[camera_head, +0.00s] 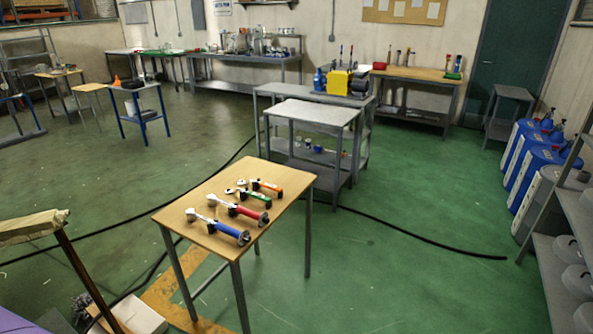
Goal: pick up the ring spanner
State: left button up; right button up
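A small wooden-topped table (185,199) stands in the near middle. Several tools lie in a row on it, heads to the left and coloured handles to the right. From near to far they are a blue-handled tool (232,235), a red-handled tool (248,213), a smaller green-handled tool (256,198) and an orange-handled tool (268,187). All lie apart from one another. The heads are too small to tell which tool is the ring spanner. Neither of my grippers is in view.
A grey metal table (315,111) stands behind the wooden table, before a workbench with a yellow machine (340,82). A black cable (420,235) runs over the green floor. Blue drums (535,168) and a shelf (560,265) line the right. Floor right of the wooden table is mostly clear.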

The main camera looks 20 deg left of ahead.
aim_at(269, 187)
jog(key=i+u, duration=0.3)
jog(key=i, duration=0.15)
jog(key=i+l+u, duration=0.25)
jog(key=i, duration=0.15)
jog(key=i+l+u, duration=0.45)
jog(key=u, duration=0.25)
jog(key=i+l+u, duration=0.55)
jog(key=u, duration=0.2)
